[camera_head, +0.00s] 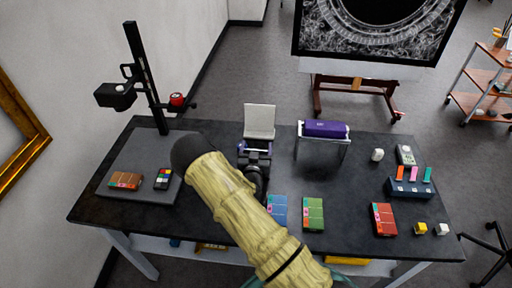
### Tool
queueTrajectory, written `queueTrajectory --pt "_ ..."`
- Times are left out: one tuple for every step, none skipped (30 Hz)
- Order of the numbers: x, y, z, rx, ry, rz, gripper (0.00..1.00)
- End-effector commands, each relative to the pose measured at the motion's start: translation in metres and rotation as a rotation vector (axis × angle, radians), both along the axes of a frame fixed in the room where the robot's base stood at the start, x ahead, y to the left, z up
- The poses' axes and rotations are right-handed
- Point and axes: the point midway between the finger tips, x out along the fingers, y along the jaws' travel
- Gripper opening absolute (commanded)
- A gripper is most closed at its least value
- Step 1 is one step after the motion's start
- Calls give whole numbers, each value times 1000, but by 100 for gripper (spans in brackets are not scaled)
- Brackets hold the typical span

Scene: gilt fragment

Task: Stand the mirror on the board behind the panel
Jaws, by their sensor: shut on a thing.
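A pale grey upright plate, which looks like the mirror (260,119), stands at the back middle of the dark table. My gripper (255,149) is at its lower edge and shut on it; my arm hides part of the grip, and I cannot tell whether its base touches the table. The grey board (142,149) lies at the table's left end, left of my gripper. A small brown panel (125,180) lies on the board near its front left. A colour-patch card (163,179) is to the panel's right.
A black column (146,80) with a camera arm rises behind the board. A purple roll (326,129) rests on a white stand to the right. Blue (278,211), green (313,213) and red boxes (384,219) line the front. A tag rack (410,188) is right.

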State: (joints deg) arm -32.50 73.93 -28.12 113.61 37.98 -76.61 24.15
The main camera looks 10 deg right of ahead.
Motion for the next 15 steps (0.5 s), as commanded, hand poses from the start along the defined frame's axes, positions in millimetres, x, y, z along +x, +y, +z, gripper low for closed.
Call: queueTrajectory --pt "0 -1 -1 -1 -3 -2 22" --pt "0 -1 -1 -1 -3 -2 22" --pt "0 0 -2 0 -4 -1 22" --pt "0 1 -2 0 -4 0 22" --pt "0 1 -2 0 -4 1 22" --pt "0 2 -2 0 -4 3 22" --pt "0 3 -2 0 -4 4 22" --pt "0 4 -2 0 -4 5 22" --pt "0 4 -2 0 -3 6 22" --pt "0 4 -3 0 -3 6 22" --pt "0 5 -4 0 -3 7 22" --pt "0 5 -5 0 -3 7 22" --pt "0 5 -6 1 -1 7 83" --pt "0 5 -5 1 0 8 89" --pt "0 5 -5 1 0 7 97"
